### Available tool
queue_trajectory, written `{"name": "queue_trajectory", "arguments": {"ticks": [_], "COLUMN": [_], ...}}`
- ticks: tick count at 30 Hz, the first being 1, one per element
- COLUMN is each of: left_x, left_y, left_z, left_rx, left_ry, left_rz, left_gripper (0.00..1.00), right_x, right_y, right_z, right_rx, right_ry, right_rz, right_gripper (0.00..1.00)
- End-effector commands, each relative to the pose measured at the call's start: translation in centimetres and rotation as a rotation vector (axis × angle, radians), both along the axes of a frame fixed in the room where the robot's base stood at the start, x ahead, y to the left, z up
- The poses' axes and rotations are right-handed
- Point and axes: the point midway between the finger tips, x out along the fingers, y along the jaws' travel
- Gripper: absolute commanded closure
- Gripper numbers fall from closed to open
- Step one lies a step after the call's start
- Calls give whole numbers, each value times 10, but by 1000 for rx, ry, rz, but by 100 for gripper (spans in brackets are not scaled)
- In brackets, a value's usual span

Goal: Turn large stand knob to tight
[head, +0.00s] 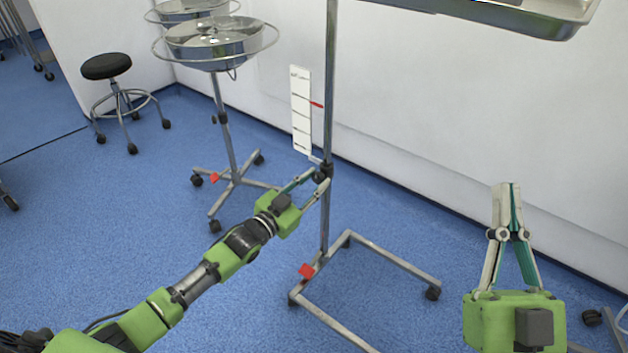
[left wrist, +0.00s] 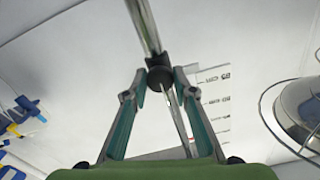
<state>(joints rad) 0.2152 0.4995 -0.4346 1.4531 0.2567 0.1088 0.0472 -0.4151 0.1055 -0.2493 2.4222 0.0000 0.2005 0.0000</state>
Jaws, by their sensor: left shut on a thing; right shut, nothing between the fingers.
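The large stand has an upright metal pole (head: 330,90) that carries a tray (head: 555,22) at the top right. Its black knob (head: 322,172) sits on the pole at about mid-height. My left gripper (head: 320,178) reaches the knob from the lower left and is shut on it. In the left wrist view the black knob (left wrist: 160,78) shows between the two fingertips. A white scale panel (head: 301,110) with a red pointer stands beside the pole, just above the knob. My right gripper (head: 507,188) is shut and empty at the right, pointing up, well away from the stand.
The stand's wheeled base (head: 385,260) rests on the blue floor. A basin stand (head: 215,45) with metal bowls is behind at the left, and a black stool (head: 106,67) is further left. A white wall (head: 450,110) lies behind. The floor between the base and my right gripper is clear.

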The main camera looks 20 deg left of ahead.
Motion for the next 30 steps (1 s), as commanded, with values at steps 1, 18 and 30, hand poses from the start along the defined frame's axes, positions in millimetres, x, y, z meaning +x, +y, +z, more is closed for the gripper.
{"name": "queue_trajectory", "arguments": {"ticks": [1, 18, 30], "left_x": [-1, 0, -32], "left_y": [-1, 0, 11], "left_z": [-2, -1, -2], "left_rx": [4, 3, 3], "left_ry": [3, 1, 3], "left_rz": [-1, 0, -1], "left_gripper": [96, 58, 58], "right_x": [0, 0, 0], "right_y": [0, 0, 0], "right_z": [-1, -1, 0], "right_rx": [-1, 0, 0], "right_ry": [2, 1, 0], "right_rz": [0, 0, 0], "right_gripper": [100, 100, 100]}}
